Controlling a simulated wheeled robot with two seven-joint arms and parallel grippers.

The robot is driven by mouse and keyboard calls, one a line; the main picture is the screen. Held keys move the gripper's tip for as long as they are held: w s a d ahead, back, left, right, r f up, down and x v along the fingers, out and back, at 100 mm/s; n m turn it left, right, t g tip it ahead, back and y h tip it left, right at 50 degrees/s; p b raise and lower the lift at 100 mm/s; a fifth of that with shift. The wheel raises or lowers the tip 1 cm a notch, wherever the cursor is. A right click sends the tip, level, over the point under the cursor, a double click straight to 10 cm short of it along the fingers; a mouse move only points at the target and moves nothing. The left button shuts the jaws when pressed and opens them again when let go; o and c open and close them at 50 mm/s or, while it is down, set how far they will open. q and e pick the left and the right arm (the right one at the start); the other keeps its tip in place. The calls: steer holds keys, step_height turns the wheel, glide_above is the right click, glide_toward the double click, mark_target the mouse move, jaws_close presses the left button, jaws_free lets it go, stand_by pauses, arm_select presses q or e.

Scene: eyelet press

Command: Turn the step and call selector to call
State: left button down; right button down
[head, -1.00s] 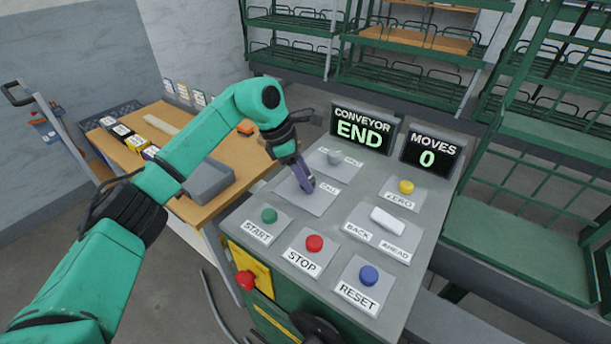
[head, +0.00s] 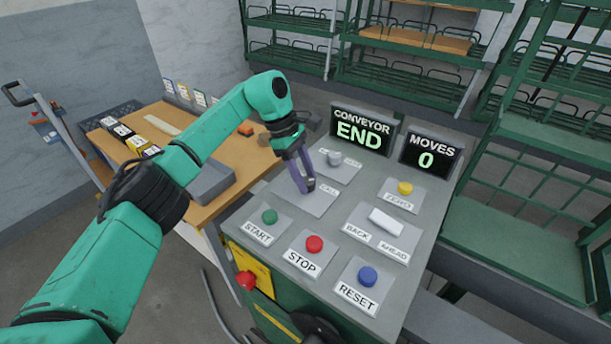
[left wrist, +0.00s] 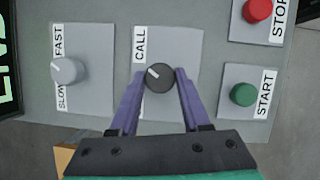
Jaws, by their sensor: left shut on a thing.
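The step and call selector is a dark round knob (left wrist: 159,77) with a white pointer line, on a grey plate (head: 318,207). In the left wrist view the line points up and left, toward the side with the CALL label (left wrist: 140,45). The other label is not visible there, perhaps behind a finger. My left gripper (head: 307,187) reaches down onto this plate, its purple fingers shut on the knob from both sides, as the left wrist view (left wrist: 160,82) shows. In the head view the fingers hide the knob. My right gripper is not in view.
A grey slow/fast knob (head: 334,158) sits just behind the selector. Green START (head: 269,216), red STOP (head: 314,243) and blue RESET (head: 368,276) buttons line the front. A white back/ahead switch (head: 386,222) is to the right. Displays read CONVEYOR END (head: 361,132) and MOVES 0 (head: 431,155).

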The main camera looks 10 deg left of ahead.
arm_select(q)
steer(key=shift+r, duration=0.1)
steer(key=shift+c, duration=1.8)
jaws_free()
steer(key=b+v, duration=0.1)
steer(key=v, duration=0.4)
steer(key=shift+w+a+r, duration=0.15)
steer(key=shift+a+r, duration=0.1)
steer(key=shift+r, duration=0.1)
steer(key=p+v, duration=0.1)
steer(key=v, duration=0.7)
steer(key=shift+a+r+p, duration=0.2)
steer(key=shift+r+p, duration=0.1)
steer(key=shift+p, duration=0.1)
steer(key=shift+f, duration=0.1)
